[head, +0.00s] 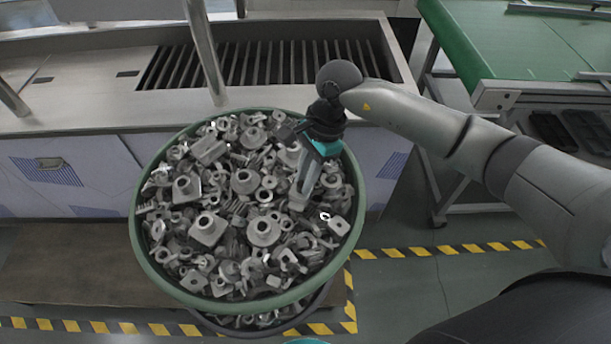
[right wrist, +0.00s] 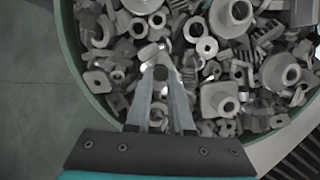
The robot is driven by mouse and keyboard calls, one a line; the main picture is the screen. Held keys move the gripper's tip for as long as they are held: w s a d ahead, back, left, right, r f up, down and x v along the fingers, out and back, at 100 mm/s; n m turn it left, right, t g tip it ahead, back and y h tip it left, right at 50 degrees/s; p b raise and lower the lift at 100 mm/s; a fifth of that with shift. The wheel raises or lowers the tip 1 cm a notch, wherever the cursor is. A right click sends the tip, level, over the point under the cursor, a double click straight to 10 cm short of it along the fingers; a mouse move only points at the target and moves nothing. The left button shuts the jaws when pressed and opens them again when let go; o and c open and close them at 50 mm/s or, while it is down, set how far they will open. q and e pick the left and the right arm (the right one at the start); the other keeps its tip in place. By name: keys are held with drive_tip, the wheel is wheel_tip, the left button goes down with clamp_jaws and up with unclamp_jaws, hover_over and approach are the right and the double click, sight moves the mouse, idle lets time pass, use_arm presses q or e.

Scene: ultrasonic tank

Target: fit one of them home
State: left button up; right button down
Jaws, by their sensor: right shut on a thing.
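A green-rimmed round basket (head: 140,245) is heaped with grey metal parts, among them flanged bushings (head: 263,231), rings, blocks and toothed pieces. My right gripper (head: 301,196) reaches down into the right side of the heap, fingers pointing down. In the right wrist view its fingertips (right wrist: 161,68) are closed together on a small grey metal part (right wrist: 160,74) with a dark round spot. The fingers and neighbouring parts hide most of its shape. My left gripper is not in view.
Behind the basket is a metal tank (head: 60,118) with a slatted recess (head: 265,62); an upright metal post (head: 204,50) stands at its front. A green-topped table (head: 540,45) is at the right. Yellow-black tape marks the floor.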

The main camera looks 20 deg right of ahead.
drive_tip(key=shift+s+f, duration=0.1)
drive_tip(key=shift+f, duration=0.1)
drive_tip(key=c, duration=0.7)
unclamp_jaws()
drive_tip(key=shift+s+f, duration=0.1)
drive_tip(key=v, duration=1.6)
drive_tip(key=shift+a+b, duration=0.15)
drive_tip(key=shift+b, duration=0.2)
